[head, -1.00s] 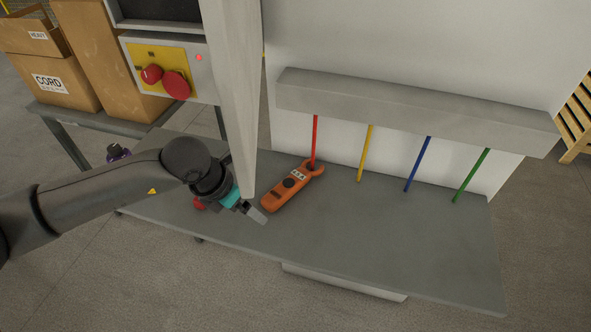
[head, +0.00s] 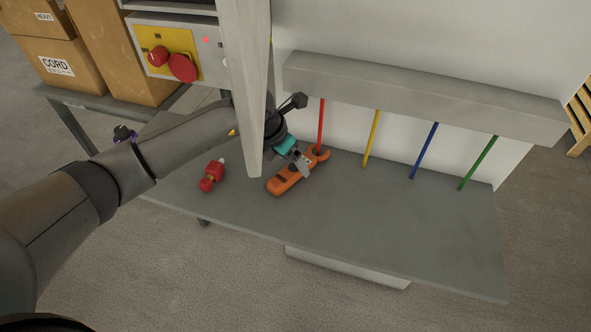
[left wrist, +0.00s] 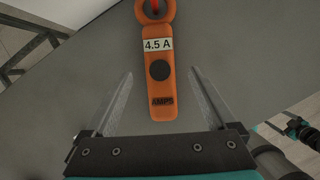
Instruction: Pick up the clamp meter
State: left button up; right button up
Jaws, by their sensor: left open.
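The orange clamp meter (head: 287,182) lies on the grey bench top, its jaw ring around or against the lower end of the red rod; I cannot tell which. In the left wrist view my left gripper (left wrist: 158,100) is open, with one finger on each side of the meter's lower body and gaps between.
A red tool (head: 211,176) lies on the bench (head: 385,235) left of the meter. Red, yellow, blue and green rods (head: 371,146) come down from a grey box (head: 420,100). A pale post (head: 250,100) stands close to my left wrist. The bench's right part is clear.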

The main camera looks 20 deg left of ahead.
aim_at(295, 167)
pick_arm(q)
jog(key=shift+x, duration=1.55)
jog(key=shift+w+r, duration=0.1)
grip_shut()
